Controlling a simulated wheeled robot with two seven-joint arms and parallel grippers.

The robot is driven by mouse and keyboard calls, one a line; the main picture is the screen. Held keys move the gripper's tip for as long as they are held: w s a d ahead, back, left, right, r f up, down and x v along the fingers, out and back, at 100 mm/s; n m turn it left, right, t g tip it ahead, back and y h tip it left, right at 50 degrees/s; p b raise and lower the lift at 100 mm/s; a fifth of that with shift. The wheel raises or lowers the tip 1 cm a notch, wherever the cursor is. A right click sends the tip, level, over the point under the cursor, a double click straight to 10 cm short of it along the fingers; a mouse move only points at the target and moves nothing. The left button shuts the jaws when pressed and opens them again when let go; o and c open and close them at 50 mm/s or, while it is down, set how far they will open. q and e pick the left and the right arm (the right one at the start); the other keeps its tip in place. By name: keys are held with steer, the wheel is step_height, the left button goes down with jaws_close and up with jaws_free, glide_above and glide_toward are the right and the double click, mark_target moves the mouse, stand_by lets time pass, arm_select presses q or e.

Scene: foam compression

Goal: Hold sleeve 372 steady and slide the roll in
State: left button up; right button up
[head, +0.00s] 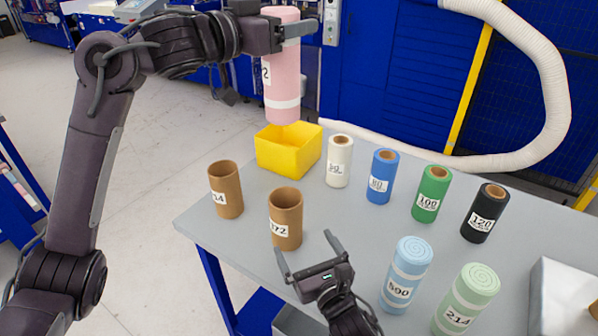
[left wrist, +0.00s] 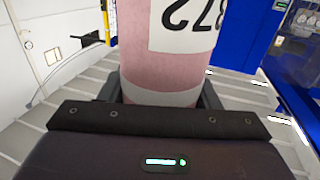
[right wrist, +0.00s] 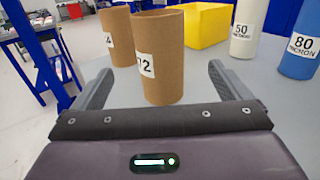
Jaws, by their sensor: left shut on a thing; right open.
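The pink foam roll (head: 282,75) hangs upright in my left gripper (head: 290,32), high above the yellow bin at the back of the table. The left wrist view shows the pink roll (left wrist: 165,55) between the fingers, with part of its label, ending in 72, upside down. The brown cardboard sleeve 372 (head: 287,215) stands upright and open-topped on the table; its label is partly cut off from view. My right gripper (head: 307,250) is open and empty, just in front of that sleeve. In the right wrist view the sleeve (right wrist: 165,70) stands beyond and between the open fingers, apart from them.
Another brown sleeve (head: 226,190) stands left of sleeve 372. The yellow bin (head: 282,158) is behind. White (head: 339,162), blue (head: 382,176), green (head: 431,194) and black (head: 484,213) rolls stand to the right. Light blue (head: 406,275) and light green (head: 466,302) foam rolls stand at front right.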

mark_target(281, 202)
steer(key=x, duration=1.1)
steer(key=shift+w+a, duration=0.1)
steer(key=shift+w, duration=0.1)
steer(key=shift+c, duration=0.4)
steer(key=c, duration=1)
arm_select(q)
step_height(281, 202, down, 14)
steer(key=m+g+h, duration=0.1)
steer(key=g, duration=0.1)
steer(key=m+g+h, duration=0.1)
steer(key=m+g, duration=0.1)
steer(key=g, duration=0.1)
steer(key=shift+s+r+m+h, duration=0.2)
steer(key=shift+m+h, duration=0.1)
steer(key=shift+h, duration=0.1)
arm_select(e)
steer(key=shift+c, duration=0.2)
arm_select(q)
steer(key=shift+d+f, duration=0.1)
steer(key=shift+f, duration=2)
